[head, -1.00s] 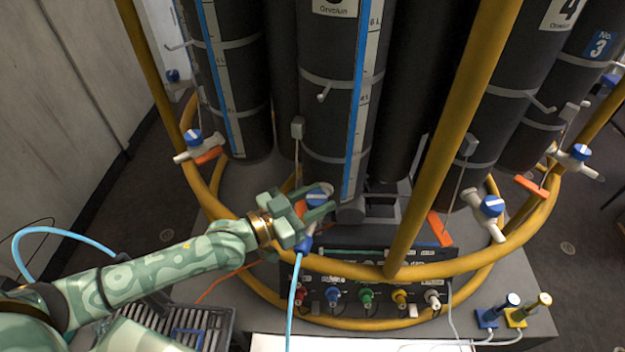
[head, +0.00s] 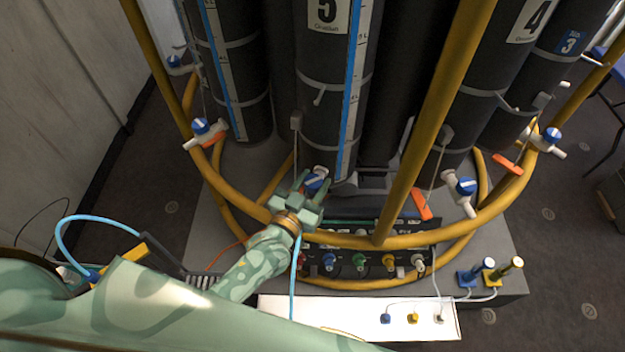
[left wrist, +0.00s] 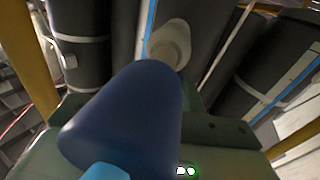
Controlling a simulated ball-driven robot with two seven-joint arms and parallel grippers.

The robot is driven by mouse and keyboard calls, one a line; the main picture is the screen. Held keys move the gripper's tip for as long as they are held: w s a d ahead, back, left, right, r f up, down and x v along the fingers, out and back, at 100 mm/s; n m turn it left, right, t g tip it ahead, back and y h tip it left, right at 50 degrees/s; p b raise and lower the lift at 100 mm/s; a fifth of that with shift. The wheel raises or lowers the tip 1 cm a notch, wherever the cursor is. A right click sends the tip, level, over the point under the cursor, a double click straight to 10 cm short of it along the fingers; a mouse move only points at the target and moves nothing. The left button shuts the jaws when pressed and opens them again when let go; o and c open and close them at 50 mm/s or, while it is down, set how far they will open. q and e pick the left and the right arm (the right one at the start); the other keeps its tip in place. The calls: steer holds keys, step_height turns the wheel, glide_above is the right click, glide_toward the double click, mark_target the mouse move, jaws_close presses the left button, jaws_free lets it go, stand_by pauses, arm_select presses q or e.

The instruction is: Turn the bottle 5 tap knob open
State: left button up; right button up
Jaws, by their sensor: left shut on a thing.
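Bottle 5 (head: 328,90) is a tall dark cylinder with a white "5" label and a blue level strip, at the centre of the head view. Its tap has a blue knob (head: 316,181) with a white stripe, low in front of the bottle. My left gripper (head: 314,188) is at this tap, its fingers on either side of the knob, shut on it. In the left wrist view the blue knob (left wrist: 125,115) fills the middle, large and close, with the pale tap body (left wrist: 168,42) behind it. A light blue tube hangs below the tap. My right gripper is not in view.
A yellow ring rail (head: 350,241) and a slanted yellow post (head: 437,120) stand close to my left arm. Other taps with blue knobs sit at left (head: 200,126) and right (head: 466,186). A panel with coloured connectors (head: 360,262) is below the rail.

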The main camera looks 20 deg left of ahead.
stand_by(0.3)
arm_select(q)
steer(key=o, duration=1)
steer(key=s+a, duration=0.1)
steer(key=s, duration=0.4)
steer(key=s+a, duration=0.1)
steer(key=s, duration=0.4)
steer(key=s+a, duration=0.1)
steer(key=s, duration=0.5)
steer(key=shift+b, duration=0.35)
